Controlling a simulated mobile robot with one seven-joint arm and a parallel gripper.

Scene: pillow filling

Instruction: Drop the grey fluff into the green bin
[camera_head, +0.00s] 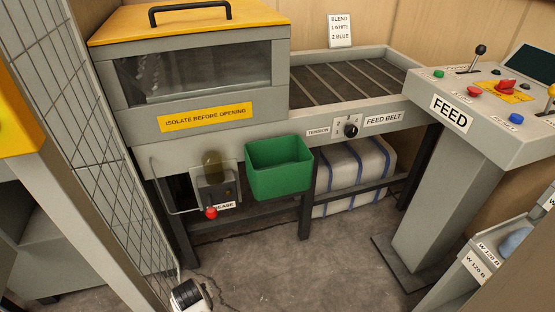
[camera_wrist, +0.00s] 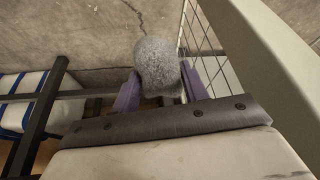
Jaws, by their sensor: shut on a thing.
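The grey fluff (camera_wrist: 157,62) is a rounded, woolly clump in the wrist view. My gripper (camera_wrist: 161,86) has two purple fingers, one on each side of the fluff, and is shut on it. Bare concrete floor shows behind the held fluff. The green bin (camera_head: 279,168) is an open-topped box on the front of the machine in the head view, below the feed belt. Its visible inside looks empty, but its bottom is partly hidden. The bin does not clearly show in the wrist view. The fluff and fingers do not clearly show in the head view.
A wire mesh guard (camera_head: 97,150) stands at the left; its mesh also shows beside the fluff in the wrist view (camera_wrist: 205,45). A grease unit (camera_head: 215,185) with a red knob is left of the bin. A striped bale (camera_head: 355,172) and the FEED console (camera_head: 470,110) are right.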

